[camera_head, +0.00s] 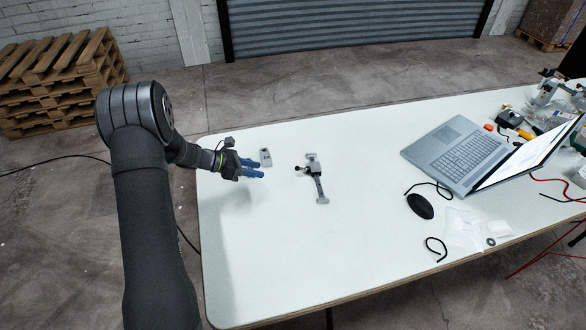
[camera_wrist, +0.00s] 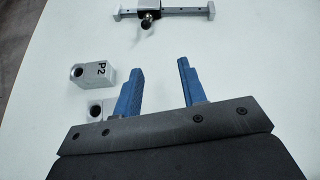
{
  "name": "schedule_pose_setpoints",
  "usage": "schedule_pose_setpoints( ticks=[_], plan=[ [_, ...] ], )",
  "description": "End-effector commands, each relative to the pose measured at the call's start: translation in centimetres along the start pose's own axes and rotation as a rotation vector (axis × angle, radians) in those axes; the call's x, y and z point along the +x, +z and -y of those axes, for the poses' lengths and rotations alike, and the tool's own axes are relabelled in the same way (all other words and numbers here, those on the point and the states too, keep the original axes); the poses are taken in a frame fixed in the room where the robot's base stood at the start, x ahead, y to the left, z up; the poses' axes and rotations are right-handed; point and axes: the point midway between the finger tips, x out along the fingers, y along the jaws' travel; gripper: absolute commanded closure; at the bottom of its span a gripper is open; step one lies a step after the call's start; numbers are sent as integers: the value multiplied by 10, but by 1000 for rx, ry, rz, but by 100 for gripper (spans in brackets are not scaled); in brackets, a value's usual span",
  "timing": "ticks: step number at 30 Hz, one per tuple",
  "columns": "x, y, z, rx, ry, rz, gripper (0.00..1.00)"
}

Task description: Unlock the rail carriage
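The rail carriage (camera_head: 313,170) is a small dark block on a short grey rail (camera_head: 321,190) that lies on the white table. A dark round knob (camera_head: 299,169) sticks out of its left side. In the wrist view the rail (camera_wrist: 188,13) is at the top, with the carriage (camera_wrist: 147,5) partly cut off by the frame edge and the knob (camera_wrist: 147,20) pointing down toward my gripper. My gripper (camera_head: 262,169) has two blue fingers, apart with nothing between them. It is left of the rail carriage and clear of it; the fingers also show in the wrist view (camera_wrist: 158,80).
A grey block marked P2 (camera_wrist: 92,72) stands beside my gripper; a grey block (camera_head: 266,157) shows there in the head view. Another small grey block (camera_wrist: 95,110) is partly hidden by a finger. A laptop (camera_head: 462,152), mouse (camera_head: 420,206) and cables lie right. The table front is clear.

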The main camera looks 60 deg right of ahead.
Motion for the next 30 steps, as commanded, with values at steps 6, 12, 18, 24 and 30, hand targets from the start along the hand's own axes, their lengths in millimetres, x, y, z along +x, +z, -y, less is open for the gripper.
schedule_pose_setpoints(
  ticks=[6,12,18,24,30],
  plan=[
    [-23,-1,-7,9,78,116,62],
    [-2,1,-8,10,79,120,62],
    [41,6,-11,9,78,119,62],
    [84,12,-15,10,78,119,62],
    [122,16,-18,10,80,119,62]
  ],
)
